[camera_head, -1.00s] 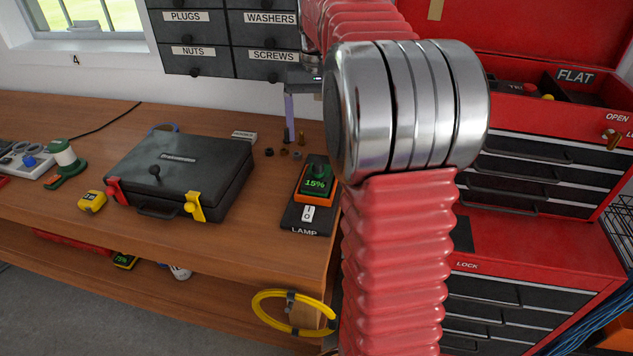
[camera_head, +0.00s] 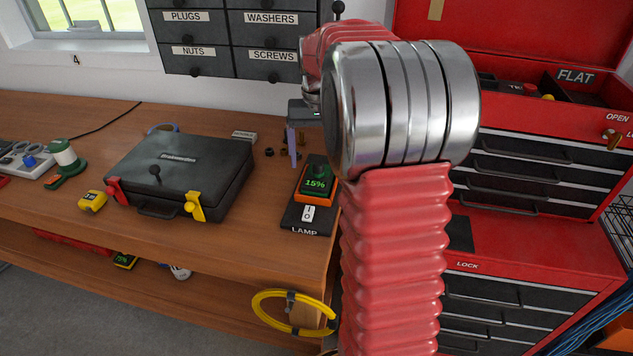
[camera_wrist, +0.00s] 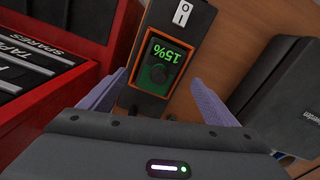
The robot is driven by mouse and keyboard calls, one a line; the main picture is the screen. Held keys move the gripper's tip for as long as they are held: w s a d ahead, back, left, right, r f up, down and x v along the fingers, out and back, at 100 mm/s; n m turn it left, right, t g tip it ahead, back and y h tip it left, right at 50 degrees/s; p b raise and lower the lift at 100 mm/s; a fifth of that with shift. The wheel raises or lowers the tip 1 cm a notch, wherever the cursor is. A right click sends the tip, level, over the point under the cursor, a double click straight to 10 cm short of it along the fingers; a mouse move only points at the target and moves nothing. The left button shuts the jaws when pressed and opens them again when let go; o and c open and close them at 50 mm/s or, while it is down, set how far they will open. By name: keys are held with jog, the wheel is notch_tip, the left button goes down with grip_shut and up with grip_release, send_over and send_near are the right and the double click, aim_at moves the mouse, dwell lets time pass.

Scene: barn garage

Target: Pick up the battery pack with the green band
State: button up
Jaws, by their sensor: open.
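A battery pack (camera_head: 316,184) sits in the black lamp dock (camera_head: 306,220) at the workbench's right end. It has a dark body, a green "15%" display, a green part on top and an orange edge. In the wrist view the pack (camera_wrist: 165,57) lies ahead, between the lines of the two purple fingers. My gripper (camera_head: 293,147) is open and empty, above and behind the pack in the head view; part of it is hidden by my arm. Another small pack (camera_head: 125,261) with a green display and yellow edge lies on the lower shelf.
A black case (camera_head: 180,170) with red and yellow latches stands left of the dock. A red tool chest (camera_head: 550,245) is close on the right. Small dark nuts (camera_head: 269,152) lie behind the dock. A yellow cable coil (camera_head: 293,312) hangs at the bench's front.

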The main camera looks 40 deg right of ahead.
aim_at(318, 164)
jog(key=f, duration=0.5)
jog(key=shift+s, duration=0.2)
dwell(0.3)
jog(key=c, duration=1.5)
jog(key=shift+o, duration=0.2)
jog(key=shift+r, duration=0.2)
jog(key=shift+r, duration=1.45)
jog(key=shift+c, duration=1)
jog(key=shift+a+r, duration=0.15)
jog(key=shift+r, duration=0.1)
jog(key=s+a, duration=1.2)
jog(key=a, duration=0.1)
jog(key=shift+a, duration=0.15)
jog(key=shift+f, duration=0.1)
